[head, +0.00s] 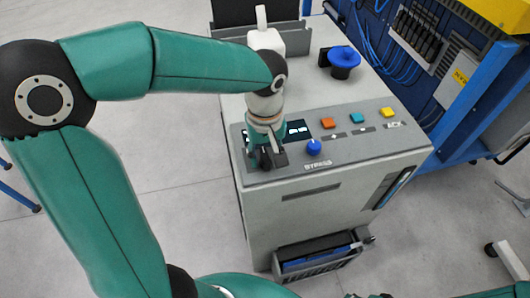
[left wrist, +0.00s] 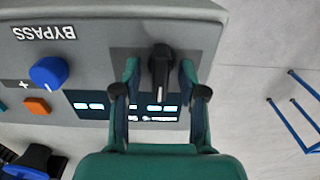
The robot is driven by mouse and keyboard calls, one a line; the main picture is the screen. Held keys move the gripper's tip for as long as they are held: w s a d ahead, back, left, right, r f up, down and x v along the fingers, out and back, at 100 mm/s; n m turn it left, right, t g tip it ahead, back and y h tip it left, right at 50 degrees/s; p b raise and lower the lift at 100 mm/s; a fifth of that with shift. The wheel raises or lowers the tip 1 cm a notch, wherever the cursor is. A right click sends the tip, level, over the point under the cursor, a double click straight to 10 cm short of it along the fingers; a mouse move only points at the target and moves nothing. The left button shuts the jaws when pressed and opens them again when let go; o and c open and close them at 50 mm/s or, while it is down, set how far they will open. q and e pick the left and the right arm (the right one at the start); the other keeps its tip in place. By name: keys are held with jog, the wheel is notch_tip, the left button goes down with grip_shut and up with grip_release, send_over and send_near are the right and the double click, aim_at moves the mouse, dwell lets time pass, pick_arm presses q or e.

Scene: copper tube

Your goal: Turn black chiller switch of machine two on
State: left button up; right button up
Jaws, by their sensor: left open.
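The black switch (left wrist: 160,68) is a rotary knob on the grey panel in the left wrist view. Its handle lies along the picture's vertical, with a pale mark near its lower end. My left gripper (left wrist: 160,82) is open, with one finger on each side of the knob. I cannot tell whether either finger touches it. In the head view my left gripper (head: 267,158) is at the left end of the panel and hides the switch. The machine (head: 315,215) is a pale grey cabinet. My right gripper is not clearly visible.
The panel has a blue BYPASS knob (head: 314,147), orange (head: 327,123), teal (head: 356,118) and yellow (head: 387,112) buttons, and a lit display (left wrist: 90,105). A blue-topped knob (head: 344,60) stands behind. A blue frame (head: 480,100) with cables is at right.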

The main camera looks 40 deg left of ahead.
pick_arm(q)
grip_shut()
jog(key=shift+m, duration=0.3)
jog(key=m, duration=1.1)
dwell(0.4)
dwell(0.3)
grip_release()
